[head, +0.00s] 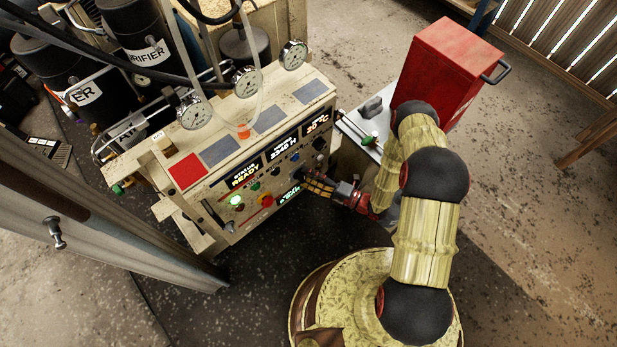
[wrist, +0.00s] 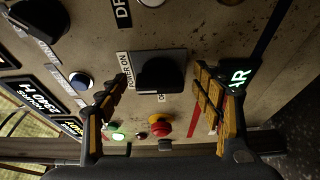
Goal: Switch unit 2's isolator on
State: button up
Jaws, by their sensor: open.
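The compressor's control panel (head: 222,200) faces me in the head view, with displays, lamps and knobs. My gripper (head: 308,181) is at the right part of its front. In the wrist view, a black rotary knob (wrist: 162,74) on a grey plate lies between the two fingers of my gripper (wrist: 160,84). The fingers are apart on both sides of the knob; I cannot tell whether either touches it. A "POWER ON" label (wrist: 124,68) is beside the plate, and another label is partly hidden by the knob. No unit number is readable, so I cannot tell which unit this knob belongs to.
A red emergency button (wrist: 160,127) with yellow and a lit green button (wrist: 118,134) are close to the fingers. Another black knob (wrist: 38,16) is at upper left. A red cabinet (head: 446,70) stands right of the panel, and a metal post (head: 120,215) is at left.

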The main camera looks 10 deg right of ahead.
jog(key=shift+o, duration=1.2)
notch_tip(320, 180, up, 10)
jog(key=shift+s+f, duration=0.15)
jog(key=shift+f, duration=0.05)
jog(key=shift+o, duration=0.2)
jog(key=shift+w+r, duration=0.15)
jog(key=shift+w, duration=0.1)
jog(key=shift+r, duration=0.25)
jog(key=shift+c, duration=0.2)
jog(key=shift+d, duration=0.1)
jog(key=shift+c, duration=0.4)
jog(key=shift+s+d, duration=0.2)
jog(key=shift+d, duration=0.05)
jog(key=shift+c, duration=0.8)
jog(key=p+v, duration=0.2)
jog(key=v, duration=0.6)
jog(key=shift+s+r, duration=0.3)
jog(key=shift+s, duration=0.05)
